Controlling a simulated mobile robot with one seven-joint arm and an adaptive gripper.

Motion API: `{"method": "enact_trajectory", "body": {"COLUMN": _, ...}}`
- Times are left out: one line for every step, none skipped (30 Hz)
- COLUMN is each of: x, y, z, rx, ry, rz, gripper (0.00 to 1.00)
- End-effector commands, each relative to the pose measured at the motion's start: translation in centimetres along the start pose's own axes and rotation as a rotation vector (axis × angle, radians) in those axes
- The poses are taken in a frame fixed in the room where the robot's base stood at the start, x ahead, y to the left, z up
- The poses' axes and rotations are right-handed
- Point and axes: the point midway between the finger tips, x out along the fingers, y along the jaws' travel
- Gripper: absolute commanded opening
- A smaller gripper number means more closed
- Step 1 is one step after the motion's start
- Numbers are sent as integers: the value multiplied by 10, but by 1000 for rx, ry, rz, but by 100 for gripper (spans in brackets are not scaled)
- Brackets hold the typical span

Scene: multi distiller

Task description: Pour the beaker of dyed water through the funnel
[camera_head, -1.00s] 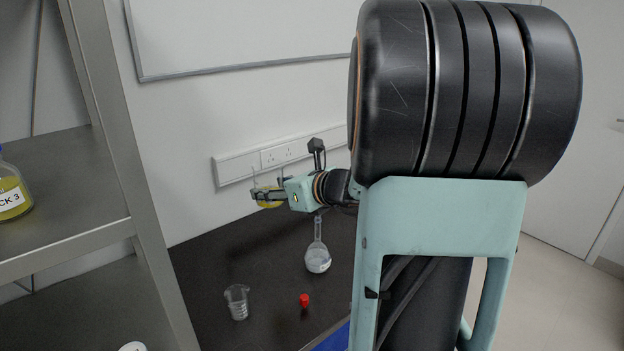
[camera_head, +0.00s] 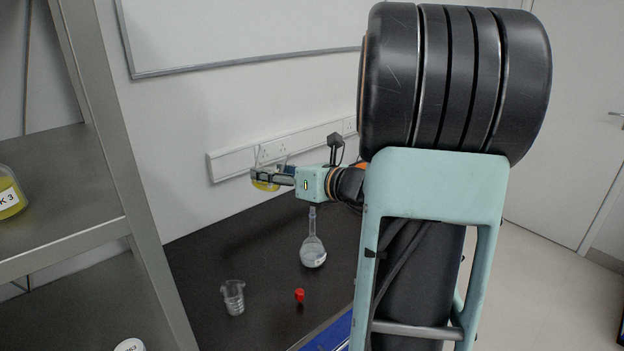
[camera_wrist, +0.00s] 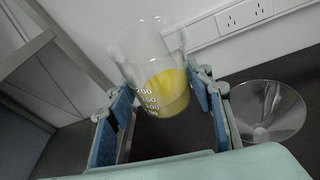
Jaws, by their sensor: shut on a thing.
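My gripper (camera_head: 270,178) is shut on a clear beaker (camera_wrist: 160,50) of yellow liquid, which also shows partly at the fingers in the head view (camera_head: 262,183). The beaker is held above the dark bench, between the blue finger pads (camera_wrist: 158,104), with the liquid in its lower part. A clear funnel (camera_wrist: 268,108) is below and to the right of the beaker in the wrist view, apart from it. A long-necked flask (camera_head: 313,252) stands on the bench below my gripper in the head view. The top of its neck and the funnel are not clear there.
An empty-looking small beaker (camera_head: 233,297) and a red cap (camera_head: 299,295) are on the bench (camera_head: 200,262). A metal shelf post (camera_head: 110,150) stands at left, with a yellow-filled container (camera_head: 10,192) on the shelf. A wall socket strip (camera_head: 232,162) is behind my gripper.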

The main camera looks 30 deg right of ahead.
Motion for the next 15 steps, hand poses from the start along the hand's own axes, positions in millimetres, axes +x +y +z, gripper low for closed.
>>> {"method": "enact_trajectory", "body": {"x": -2, "y": -2, "z": 3, "rx": 18, "ry": -15, "rz": 5, "gripper": 19}}
{"method": "enact_trajectory", "body": {"x": -2, "y": -2, "z": 4, "rx": 28, "ry": -24, "rz": 10, "gripper": 19}}
{"method": "enact_trajectory", "body": {"x": -4, "y": -2, "z": 6, "rx": 43, "ry": -36, "rz": 17, "gripper": 19}}
{"method": "enact_trajectory", "body": {"x": -4, "y": -3, "z": 7, "rx": 55, "ry": -45, "rz": 21, "gripper": 19}}
{"method": "enact_trajectory", "body": {"x": -5, "y": -4, "z": 5, "rx": 67, "ry": -53, "rz": 27, "gripper": 19}}
{"method": "enact_trajectory", "body": {"x": -6, "y": -5, "z": 5, "rx": 82, "ry": -64, "rz": 32, "gripper": 19}}
{"method": "enact_trajectory", "body": {"x": -6, "y": -6, "z": 5, "rx": 92, "ry": -73, "rz": 37, "gripper": 19}}
{"method": "enact_trajectory", "body": {"x": -7, "y": -6, "z": 6, "rx": 103, "ry": -82, "rz": 42, "gripper": 19}}
{"method": "enact_trajectory", "body": {"x": -8, "y": -7, "z": 6, "rx": 119, "ry": -95, "rz": 48, "gripper": 19}}
{"method": "enact_trajectory", "body": {"x": -9, "y": -8, "z": 7, "rx": 130, "ry": -104, "rz": 52, "gripper": 19}}
{"method": "enact_trajectory", "body": {"x": -9, "y": -9, "z": 7, "rx": 140, "ry": -112, "rz": 56, "gripper": 19}}
{"method": "enact_trajectory", "body": {"x": -10, "y": -10, "z": 8, "rx": 155, "ry": -124, "rz": 63, "gripper": 19}}
{"method": "enact_trajectory", "body": {"x": -11, "y": -10, "z": 8, "rx": 167, "ry": -132, "rz": 68, "gripper": 19}}
{"method": "enact_trajectory", "body": {"x": -12, "y": -11, "z": 10, "rx": 178, "ry": -141, "rz": 73, "gripper": 19}}
{"method": "enact_trajectory", "body": {"x": -13, "y": -11, "z": 11, "rx": 192, "ry": -153, "rz": 79, "gripper": 19}}
